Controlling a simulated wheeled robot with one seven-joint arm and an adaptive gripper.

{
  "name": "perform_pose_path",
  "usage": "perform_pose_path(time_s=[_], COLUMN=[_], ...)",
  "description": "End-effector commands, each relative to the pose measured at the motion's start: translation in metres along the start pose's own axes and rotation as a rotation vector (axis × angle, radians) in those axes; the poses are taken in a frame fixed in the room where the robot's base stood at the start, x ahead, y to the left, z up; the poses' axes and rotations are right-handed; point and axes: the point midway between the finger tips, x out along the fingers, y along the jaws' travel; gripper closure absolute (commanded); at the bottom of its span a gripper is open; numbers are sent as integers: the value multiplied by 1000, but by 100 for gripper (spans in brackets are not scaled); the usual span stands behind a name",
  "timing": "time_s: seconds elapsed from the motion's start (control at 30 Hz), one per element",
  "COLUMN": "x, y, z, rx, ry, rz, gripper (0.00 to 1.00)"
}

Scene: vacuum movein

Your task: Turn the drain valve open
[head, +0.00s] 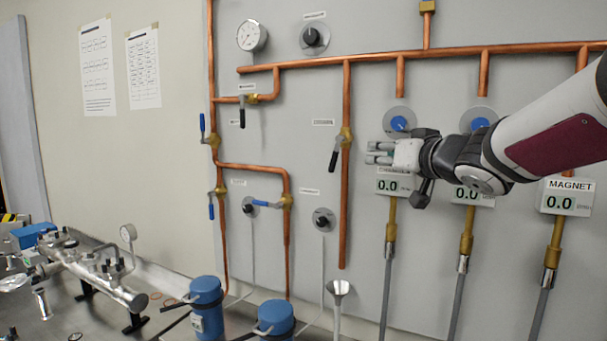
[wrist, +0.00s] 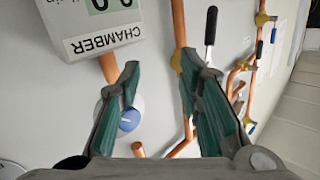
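The valve that appears to be the drain valve (head: 346,135) is a brass body on a vertical copper pipe, which ends above a funnel. Its small label is not legible. Its black lever (head: 333,160) points down, slightly left, roughly along the pipe. The lever also shows in the wrist view (wrist: 211,28), on the brass body (wrist: 177,61). My gripper (head: 372,152) is just right of the valve in the head view, fingers pointing left. In the wrist view my gripper (wrist: 158,68) is open and empty, its right finger near the brass body. No contact is clear.
A round plate with a blue knob (head: 399,123) is above my gripper. The CHAMBER display (wrist: 103,31) is close to my left finger in the wrist view. A funnel (head: 338,288) stands below the pipe. Other lever valves (head: 242,112) and pipes are on the left.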

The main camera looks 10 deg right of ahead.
Motion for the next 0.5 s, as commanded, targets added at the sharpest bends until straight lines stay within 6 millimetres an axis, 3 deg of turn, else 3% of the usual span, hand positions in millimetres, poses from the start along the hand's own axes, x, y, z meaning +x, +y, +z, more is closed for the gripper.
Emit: perform_pose_path(time_s=[0.1, 0.3, 0.5], x=[-10, -24, -13], y=[-14, -32, -39], z=[20, 34, 35], rx=[-23, -36, -38], ry=[27, 49, 50], rz=[-126, -249, -266], gripper=[68, 68, 68])
